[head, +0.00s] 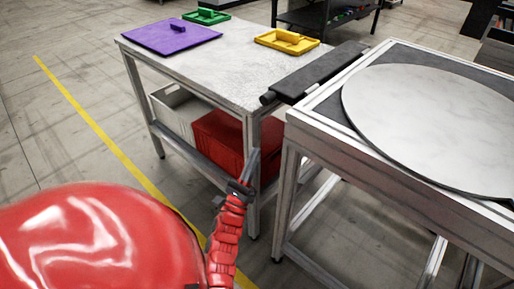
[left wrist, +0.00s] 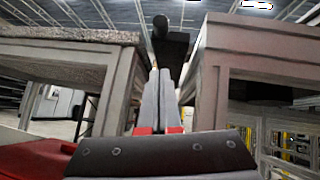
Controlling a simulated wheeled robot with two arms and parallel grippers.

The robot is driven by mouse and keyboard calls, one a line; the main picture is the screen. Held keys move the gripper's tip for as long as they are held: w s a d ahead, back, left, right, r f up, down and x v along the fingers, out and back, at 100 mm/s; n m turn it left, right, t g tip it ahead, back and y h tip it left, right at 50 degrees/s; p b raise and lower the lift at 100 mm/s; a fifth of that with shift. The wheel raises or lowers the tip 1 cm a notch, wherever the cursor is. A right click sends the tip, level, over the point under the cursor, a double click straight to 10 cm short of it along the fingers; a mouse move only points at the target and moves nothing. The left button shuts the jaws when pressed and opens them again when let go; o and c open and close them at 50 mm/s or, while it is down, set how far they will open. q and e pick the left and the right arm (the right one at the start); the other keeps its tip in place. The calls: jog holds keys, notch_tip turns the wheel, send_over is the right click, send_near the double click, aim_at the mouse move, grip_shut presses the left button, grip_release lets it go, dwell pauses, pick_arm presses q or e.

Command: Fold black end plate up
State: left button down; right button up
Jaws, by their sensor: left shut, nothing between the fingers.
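The black end plate (head: 318,74) lies flat, as a long dark bar between the worktable and the round-topped stand, with a round knob at its near end. In the left wrist view the plate's end (left wrist: 172,48) is overhead, in the gap between the two frames. My left gripper (head: 252,160) is shut and empty, pointing up below the plate's near end. Its closed fingers (left wrist: 160,85) look apart from the plate, though the exact gap is hard to tell. My right gripper is out of view.
The worktable (head: 225,62) carries a purple plate (head: 165,38), a green piece (head: 206,17) and a yellow piece (head: 288,41). A red crate (head: 218,140) and a grey bin (head: 175,108) sit on its lower shelf. A round disc (head: 440,120) lies on the right-hand stand.

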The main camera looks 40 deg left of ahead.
pick_arm(q)
jog(key=w+a+r, duration=0.1)
jog(key=w+r, duration=0.4)
jog(key=r, duration=0.4)
jog(key=shift+w+a+r+p, duration=0.2)
jog(key=shift+w+r+p, duration=0.2)
